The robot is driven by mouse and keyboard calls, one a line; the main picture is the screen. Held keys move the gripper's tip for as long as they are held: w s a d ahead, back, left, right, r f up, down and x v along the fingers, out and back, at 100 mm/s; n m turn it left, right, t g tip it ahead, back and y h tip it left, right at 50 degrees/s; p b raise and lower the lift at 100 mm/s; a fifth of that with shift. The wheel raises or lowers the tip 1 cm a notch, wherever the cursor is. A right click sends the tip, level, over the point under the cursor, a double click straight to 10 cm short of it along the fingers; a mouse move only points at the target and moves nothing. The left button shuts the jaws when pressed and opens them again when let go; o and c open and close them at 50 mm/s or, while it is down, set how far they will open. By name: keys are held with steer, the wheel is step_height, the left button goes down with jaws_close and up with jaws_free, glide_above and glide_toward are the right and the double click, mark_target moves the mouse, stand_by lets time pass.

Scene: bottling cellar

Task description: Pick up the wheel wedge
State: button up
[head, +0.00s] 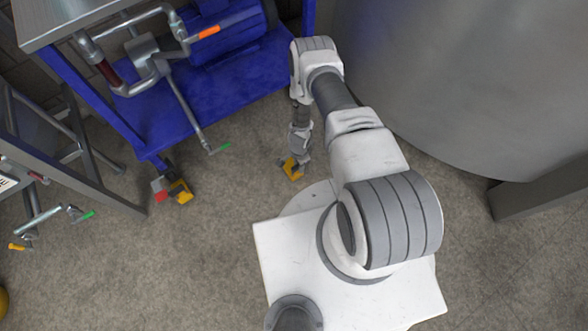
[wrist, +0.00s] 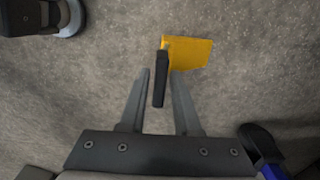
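The wheel wedge (wrist: 190,54) is yellow with a black bar-like part, and lies on the floor ahead of my gripper in the wrist view. In the head view the yellow wedge (head: 291,172) shows at the tip of my downward-pointing arm, partly covered by my gripper (head: 301,163). In the wrist view my gripper (wrist: 159,76) is open. Its two fingers stand on either side of the wedge's black part, with a visible gap on the left and a narrower one on the right. Whether either finger touches it is unclear.
A blue cart (head: 190,108) with a pump stands at the upper left; another yellow wedge (head: 181,191) sits at its caster. A large steel tank (head: 460,80) stands at right. A metal-legged stand (head: 75,180) is at left. Floor between is mostly clear.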

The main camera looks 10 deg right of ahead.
jaws_close()
steer(key=shift+r, duration=0.15)
